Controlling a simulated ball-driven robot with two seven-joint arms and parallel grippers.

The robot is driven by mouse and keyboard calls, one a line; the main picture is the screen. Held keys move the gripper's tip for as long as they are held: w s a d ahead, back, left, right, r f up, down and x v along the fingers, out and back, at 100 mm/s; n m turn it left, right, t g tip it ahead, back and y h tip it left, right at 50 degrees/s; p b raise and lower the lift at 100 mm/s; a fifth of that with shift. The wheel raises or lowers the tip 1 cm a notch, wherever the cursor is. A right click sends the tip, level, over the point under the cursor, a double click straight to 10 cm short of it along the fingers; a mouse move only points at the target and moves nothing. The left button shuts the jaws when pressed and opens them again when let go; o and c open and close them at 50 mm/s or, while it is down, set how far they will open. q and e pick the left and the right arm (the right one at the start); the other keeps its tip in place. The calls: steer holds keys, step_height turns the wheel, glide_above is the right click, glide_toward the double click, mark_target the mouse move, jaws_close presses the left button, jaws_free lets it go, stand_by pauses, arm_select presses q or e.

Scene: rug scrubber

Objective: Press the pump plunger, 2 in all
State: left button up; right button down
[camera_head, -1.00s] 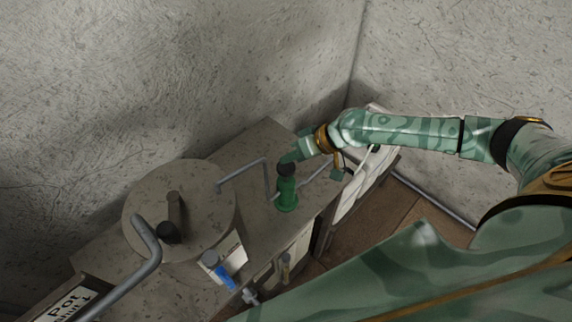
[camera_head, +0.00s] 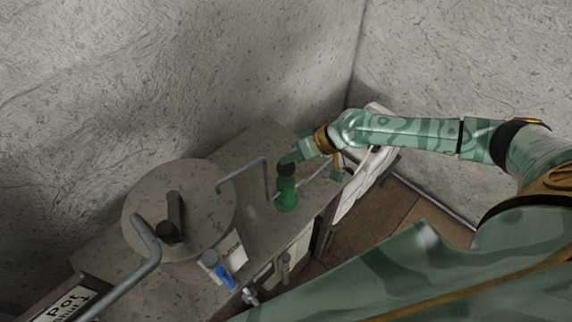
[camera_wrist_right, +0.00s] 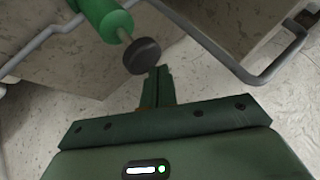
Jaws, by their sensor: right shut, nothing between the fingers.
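The pump is a green bottle-shaped body (camera_head: 287,195) standing upright on the counter, with a black round plunger knob (camera_head: 287,170) on top. My right gripper (camera_head: 288,159) is shut and empty, its fingertips right at the far upper side of the knob. In the right wrist view the shut fingers (camera_wrist_right: 159,72) point at the edge of the black knob (camera_wrist_right: 142,56), very close to it. I cannot tell if they touch. My left gripper is out of view.
A round speckled lid (camera_head: 205,205) with a dark bar handle lies left of the pump. Grey bent rods (camera_head: 267,180) run close beside the pump. A thick grey pipe (camera_head: 145,255) and a blue item (camera_head: 224,277) are in front. Walls close in behind.

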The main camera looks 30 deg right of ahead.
mark_target(292, 167)
steer(key=shift+s+f+b, duration=0.1)
steer(key=shift+f+b, duration=1.4)
steer(key=shift+f, duration=0.65)
stand_by(1.4)
steer(key=shift+r, duration=0.1)
steer(key=shift+r+p, duration=2.25)
steer(key=shift+r, duration=0.05)
step_height(292, 167, up, 5)
steer(key=p, duration=0.5)
stand_by(1.3)
